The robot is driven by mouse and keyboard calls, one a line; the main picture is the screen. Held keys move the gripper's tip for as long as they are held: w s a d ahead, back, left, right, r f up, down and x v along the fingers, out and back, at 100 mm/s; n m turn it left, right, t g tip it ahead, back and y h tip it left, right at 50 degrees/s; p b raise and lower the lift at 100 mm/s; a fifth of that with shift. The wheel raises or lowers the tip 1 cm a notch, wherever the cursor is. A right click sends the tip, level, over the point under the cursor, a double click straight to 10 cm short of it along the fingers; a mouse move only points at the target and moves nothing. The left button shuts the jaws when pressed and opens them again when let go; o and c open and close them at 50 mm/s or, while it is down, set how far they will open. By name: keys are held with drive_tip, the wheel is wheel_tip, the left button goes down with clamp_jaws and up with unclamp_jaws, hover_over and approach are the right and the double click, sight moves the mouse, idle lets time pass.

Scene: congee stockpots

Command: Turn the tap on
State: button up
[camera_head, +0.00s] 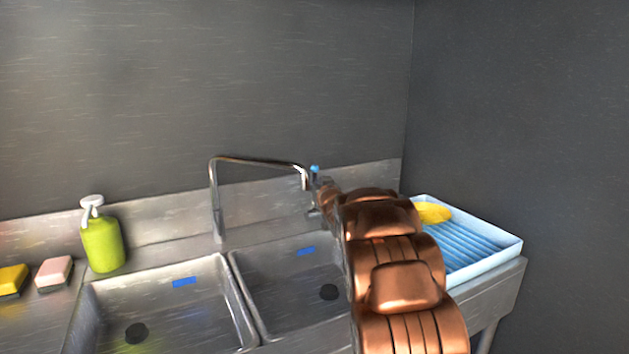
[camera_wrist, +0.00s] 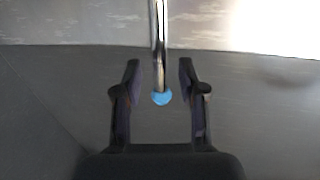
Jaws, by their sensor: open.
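The chrome tap (camera_head: 262,161) rises behind the two sink basins, and its spout arches to the right. A small blue tip (camera_head: 314,169) shows beside the spout's end. In the wrist view, a thin chrome bar (camera_wrist: 160,35) comes down from the top edge and ends in a round blue tip (camera_wrist: 161,97). My gripper (camera_wrist: 159,70) is open, with one dark finger on each side of this bar and a visible gap on both sides. In the head view, my copper-coloured arm hides most of the gripper and what lies behind it.
A left basin (camera_head: 165,308) and right basin (camera_head: 275,287) lie below. A green soap bottle (camera_head: 102,243), a pink sponge (camera_head: 54,271) and a yellow sponge (camera_head: 12,279) stand left. A blue-and-white ribbed tray (camera_head: 480,257) holding a yellow item (camera_head: 432,212) is right.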

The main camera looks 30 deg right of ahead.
drive_tip(key=shift+x, duration=1.15)
drive_tip(key=shift+c, duration=0.2)
clamp_jaws()
